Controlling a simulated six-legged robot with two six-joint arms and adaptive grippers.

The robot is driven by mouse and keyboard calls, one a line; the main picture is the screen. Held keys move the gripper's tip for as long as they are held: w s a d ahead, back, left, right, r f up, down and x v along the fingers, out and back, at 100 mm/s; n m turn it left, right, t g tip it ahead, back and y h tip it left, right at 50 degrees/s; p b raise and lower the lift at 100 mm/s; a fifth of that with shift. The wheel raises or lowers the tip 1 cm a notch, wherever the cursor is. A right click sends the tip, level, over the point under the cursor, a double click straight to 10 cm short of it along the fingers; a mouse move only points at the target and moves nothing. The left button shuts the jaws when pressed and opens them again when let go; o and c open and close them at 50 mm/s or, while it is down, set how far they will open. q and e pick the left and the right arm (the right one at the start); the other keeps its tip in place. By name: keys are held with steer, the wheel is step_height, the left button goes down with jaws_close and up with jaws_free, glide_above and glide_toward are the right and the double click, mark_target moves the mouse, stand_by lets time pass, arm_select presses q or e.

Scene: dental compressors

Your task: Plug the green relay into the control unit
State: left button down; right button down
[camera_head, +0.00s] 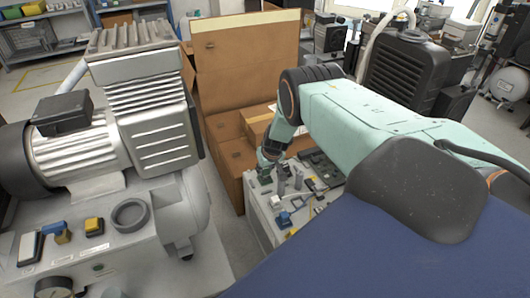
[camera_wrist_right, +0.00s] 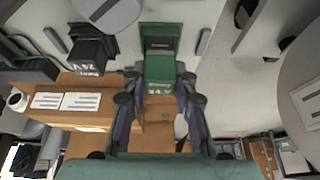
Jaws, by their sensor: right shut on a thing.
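The green relay (camera_wrist_right: 160,68) sits between the fingers of my right gripper (camera_wrist_right: 160,88) in the right wrist view. The gripper is shut on it. Its label reads something like "24 V". A light grey surface lies behind the relay, and I cannot tell whether they touch. In the head view my right gripper (camera_head: 267,172) points down at the far left part of a light grey unit (camera_head: 262,217), which appears to be the control unit. I cannot make out the relay there. My left gripper is not in view.
A black labelled block (camera_wrist_right: 90,55) stands left of the relay. Blue (camera_head: 284,219) and other small parts sit on the grey unit. An open cardboard box (camera_head: 235,95) stands behind, and a large compressor (camera_head: 140,100) stands at left.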

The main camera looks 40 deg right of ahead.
stand_by(0.9)
steer(key=shift+f+b, duration=0.2)
steer(key=shift+b, duration=0.15)
steer(key=shift+s+f, duration=0.1)
steer(key=shift+f, duration=0.65)
stand_by(0.8)
steer(key=c, duration=1.2)
jaws_free()
steer(key=shift+f, duration=0.1)
steer(key=shift+o, duration=1.1)
steer(key=shift+f, duration=0.1)
steer(key=shift+c, duration=0.5)
steer(key=shift+o, duration=1.1)
steer(key=shift+s, duration=0.1)
steer(key=shift+o, duration=0.2)
steer(key=shift+f, duration=0.1)
